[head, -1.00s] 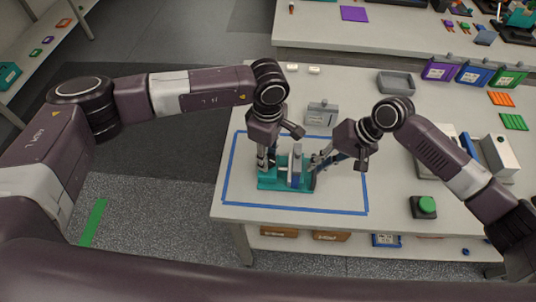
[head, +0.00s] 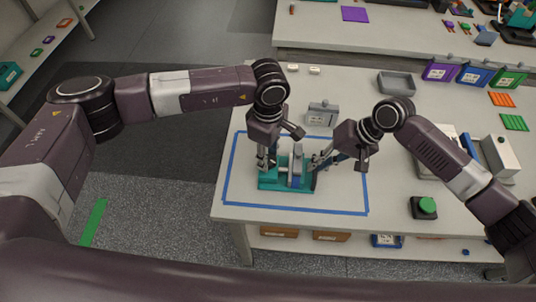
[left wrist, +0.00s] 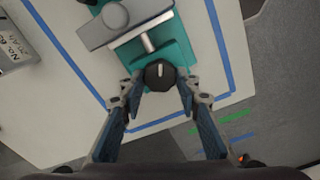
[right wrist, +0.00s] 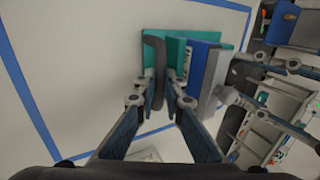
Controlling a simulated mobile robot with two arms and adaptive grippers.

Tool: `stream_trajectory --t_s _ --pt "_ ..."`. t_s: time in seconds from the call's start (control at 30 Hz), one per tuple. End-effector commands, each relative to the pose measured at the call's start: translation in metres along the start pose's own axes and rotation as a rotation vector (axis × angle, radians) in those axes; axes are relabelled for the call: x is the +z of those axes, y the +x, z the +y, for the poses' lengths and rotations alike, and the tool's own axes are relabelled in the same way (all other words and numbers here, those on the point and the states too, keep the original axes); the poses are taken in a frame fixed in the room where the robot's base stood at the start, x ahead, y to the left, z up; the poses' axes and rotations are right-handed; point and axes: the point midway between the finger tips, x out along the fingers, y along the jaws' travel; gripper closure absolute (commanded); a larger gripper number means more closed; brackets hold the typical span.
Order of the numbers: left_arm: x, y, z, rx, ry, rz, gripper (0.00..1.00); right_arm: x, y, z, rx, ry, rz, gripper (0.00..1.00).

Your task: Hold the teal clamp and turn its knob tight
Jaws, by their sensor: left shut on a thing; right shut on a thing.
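The teal clamp (head: 270,185) stands on the table inside a blue tape outline. It has a grey and blue upper part. Its black round knob with a white line (left wrist: 159,75) shows in the left wrist view. My left gripper (head: 266,164) points down over the clamp's left end, and its fingers (left wrist: 160,90) are shut on the knob's sides. My right gripper (head: 317,164) reaches the clamp's right end. The head view hides most of the knob and handle.
A grey labelled block (head: 321,114) stands just behind the blue tape outline (head: 300,208). A green button on a black base (head: 425,206) and a white device (head: 497,157) stand to the right. A grey tray (head: 396,82) lies farther back. The table's front left is clear.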

Motion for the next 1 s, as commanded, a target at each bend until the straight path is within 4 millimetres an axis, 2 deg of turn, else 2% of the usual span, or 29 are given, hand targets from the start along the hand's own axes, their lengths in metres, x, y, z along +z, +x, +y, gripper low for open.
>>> stream_trajectory --t_s 0.57,0.6,0.63,1.0 --pt "0.0045 -0.0005 -0.0011 -0.002 0.007 -0.008 0.94 -0.0022 -0.0010 -0.0023 -0.005 -0.001 0.007 1.00" --pt "0.0046 -0.0005 -0.0011 -0.002 0.007 -0.008 0.68 -0.0022 -0.0010 -0.0023 -0.005 -0.001 0.007 1.00" --pt "0.0045 -0.0005 -0.0010 -0.001 0.007 -0.008 0.64 -0.0022 -0.0010 -0.0024 -0.005 -0.001 0.007 1.00" --pt "0.0017 -0.0049 0.0002 0.001 0.002 -0.003 0.62 -0.0015 -0.0012 -0.0021 -0.004 -0.002 0.005 1.00"
